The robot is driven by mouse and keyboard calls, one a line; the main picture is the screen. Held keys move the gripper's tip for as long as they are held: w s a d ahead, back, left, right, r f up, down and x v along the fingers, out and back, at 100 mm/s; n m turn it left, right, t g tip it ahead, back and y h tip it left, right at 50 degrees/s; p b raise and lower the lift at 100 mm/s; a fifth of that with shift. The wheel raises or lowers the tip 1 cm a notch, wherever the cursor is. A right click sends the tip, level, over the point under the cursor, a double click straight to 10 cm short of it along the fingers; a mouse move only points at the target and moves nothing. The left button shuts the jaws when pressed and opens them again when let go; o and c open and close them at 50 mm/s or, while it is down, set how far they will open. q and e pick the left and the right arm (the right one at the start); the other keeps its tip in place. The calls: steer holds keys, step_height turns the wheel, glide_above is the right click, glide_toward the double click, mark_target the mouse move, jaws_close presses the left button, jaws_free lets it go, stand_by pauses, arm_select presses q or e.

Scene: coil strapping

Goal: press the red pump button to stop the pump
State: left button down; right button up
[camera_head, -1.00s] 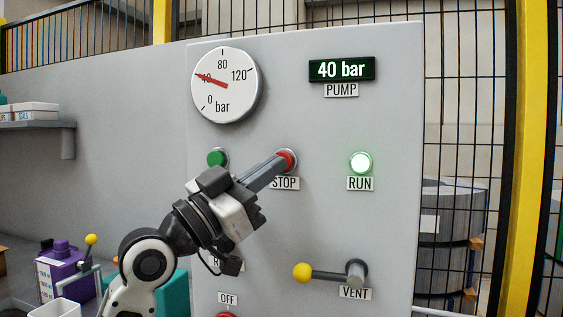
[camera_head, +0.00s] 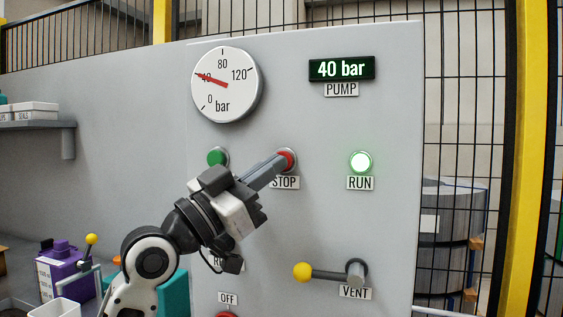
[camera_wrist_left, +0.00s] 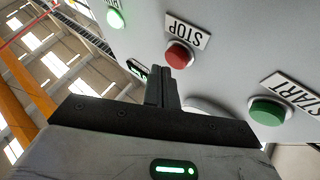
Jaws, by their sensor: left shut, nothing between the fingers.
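The red pump button (camera_head: 288,158) sits on the grey panel above the STOP label (camera_head: 285,183). In the left wrist view the red button (camera_wrist_left: 179,55) stands out from the panel just beyond the fingertips. My left gripper (camera_head: 278,162) is shut and empty, its fingertips at the button's left side in the head view. In the left wrist view the shut fingers (camera_wrist_left: 162,75) point at the panel beside the button; I cannot tell if they touch it. The green RUN lamp (camera_head: 360,163) is lit. The display (camera_head: 341,69) reads 40 bar. My right gripper is not in view.
A green button (camera_head: 217,157) is left of the red one; it shows by the START label in the left wrist view (camera_wrist_left: 268,112). Below are a yellow-knobbed VENT lever (camera_head: 303,272) and a red knob (camera_head: 227,315). A gauge (camera_head: 224,84) is above.

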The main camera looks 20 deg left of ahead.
arm_select(q)
steer(key=shift+w, duration=0.3)
steer(key=shift+w, duration=0.45)
stand_by(0.7)
stand_by(0.3)
steer(key=shift+s, duration=0.85)
steer(key=s+p, duration=0.1)
steer(key=s, duration=0.4)
steer(key=shift+a, duration=0.1)
stand_by(0.5)
